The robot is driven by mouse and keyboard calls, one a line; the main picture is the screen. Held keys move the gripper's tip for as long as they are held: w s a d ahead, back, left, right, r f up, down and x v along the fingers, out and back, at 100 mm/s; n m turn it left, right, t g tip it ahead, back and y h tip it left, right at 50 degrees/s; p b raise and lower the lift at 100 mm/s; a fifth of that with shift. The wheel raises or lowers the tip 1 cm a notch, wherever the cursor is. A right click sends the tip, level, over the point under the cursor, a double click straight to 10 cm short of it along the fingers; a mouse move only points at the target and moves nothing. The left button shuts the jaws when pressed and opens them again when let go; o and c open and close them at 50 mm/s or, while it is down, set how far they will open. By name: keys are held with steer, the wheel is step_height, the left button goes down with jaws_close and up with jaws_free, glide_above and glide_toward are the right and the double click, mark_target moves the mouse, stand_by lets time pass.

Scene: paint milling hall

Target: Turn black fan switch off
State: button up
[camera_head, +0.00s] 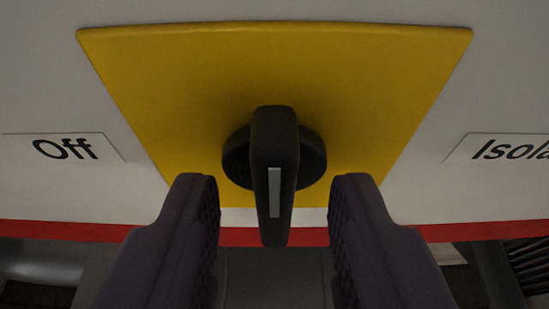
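The black fan switch (274,150) is a rotary knob with a long handle on a round base, mounted on a yellow plate (180,80). A pale marker stripe runs along the lower part of the handle, which points straight down in the picture. An "Off" label (64,148) is on the left and a partly cut-off label beginning "Isola" (510,149) is on the right. My gripper (274,200) is open, one finger on each side of the handle, with a visible gap on both sides. The fingers look apart from the switch.
The yellow plate sits on a pale panel (40,80) with a red strip (70,231) along its lower edge. Below are dim grey shapes, with a dark ribbed object (525,262) at the lower right. The space around the handle is clear.

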steer(key=shift+w+f, duration=0.15)
steer(key=shift+w, duration=0.2)
jaws_close()
